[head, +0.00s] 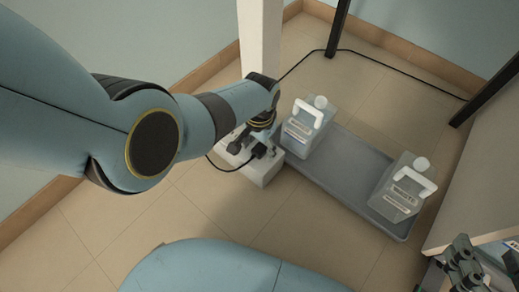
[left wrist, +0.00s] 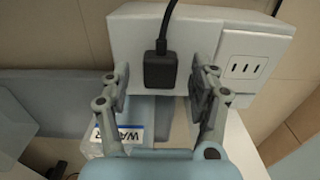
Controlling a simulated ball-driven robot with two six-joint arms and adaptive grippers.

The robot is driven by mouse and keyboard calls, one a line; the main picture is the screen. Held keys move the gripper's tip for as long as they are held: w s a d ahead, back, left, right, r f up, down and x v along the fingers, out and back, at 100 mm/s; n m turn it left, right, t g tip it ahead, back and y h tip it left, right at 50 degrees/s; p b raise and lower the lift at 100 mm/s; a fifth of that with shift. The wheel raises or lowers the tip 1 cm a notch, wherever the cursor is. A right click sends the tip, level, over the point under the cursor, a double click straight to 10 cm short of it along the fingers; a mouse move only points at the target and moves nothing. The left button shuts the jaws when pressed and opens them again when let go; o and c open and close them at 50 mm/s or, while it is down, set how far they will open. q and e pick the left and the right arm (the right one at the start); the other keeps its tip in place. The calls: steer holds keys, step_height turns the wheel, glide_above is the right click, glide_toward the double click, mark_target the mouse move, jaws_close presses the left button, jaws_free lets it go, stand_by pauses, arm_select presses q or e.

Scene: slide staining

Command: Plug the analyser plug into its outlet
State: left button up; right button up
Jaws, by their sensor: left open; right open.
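The black analyser plug (left wrist: 160,70) is against the face of the white outlet box (left wrist: 205,20), its cord rising from it in the left wrist view. Whether it is seated in a socket is hidden. My left gripper (left wrist: 158,90) is open, with one finger on each side of the plug and visible gaps. In the head view the plug (head: 258,151) is at the outlet box (head: 264,173), under my left gripper (head: 258,138). My right gripper (head: 463,263) is open at the lower right, away from the box.
A white post (head: 260,35) stands behind the box. A black cable (head: 385,65) runs along the floor. Tiled floor is clear at front left.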

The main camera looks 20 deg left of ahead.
arm_select(q)
steer(key=shift+c, duration=0.4)
steer(key=c, duration=1.1)
steer(key=shift+r, duration=0.1)
